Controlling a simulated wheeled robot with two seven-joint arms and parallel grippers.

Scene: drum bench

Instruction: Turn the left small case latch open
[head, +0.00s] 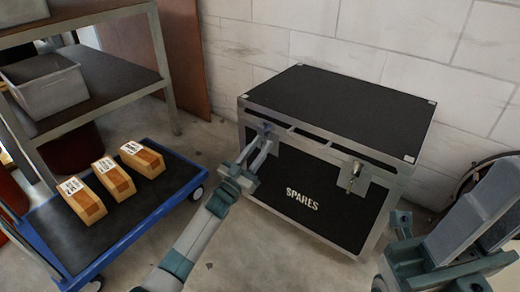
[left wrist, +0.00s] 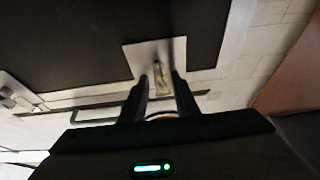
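The black case (head: 285,192) marked SPARES stands on the floor with silver edges. Its left latch (head: 267,129) is on the upper front face, partly hidden by my gripper. In the left wrist view this latch (left wrist: 161,72) is a metal piece on a pale plate. My left gripper (head: 264,143) is at the latch. Its two dark fingers (left wrist: 163,84) are apart, one on each side of the latch, with small gaps showing. The right latch (head: 353,177) is on the same front face, away from my grippers. My right arm shows at the lower right; its finger opening is unclear.
A blue cart (head: 125,238) with several tan boxes (head: 115,178) stands at the left. A shelf (head: 105,82) with a grey bin (head: 45,84) is behind it. A pale block wall (head: 300,45) is close behind the case. Floor in front of the case is bare.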

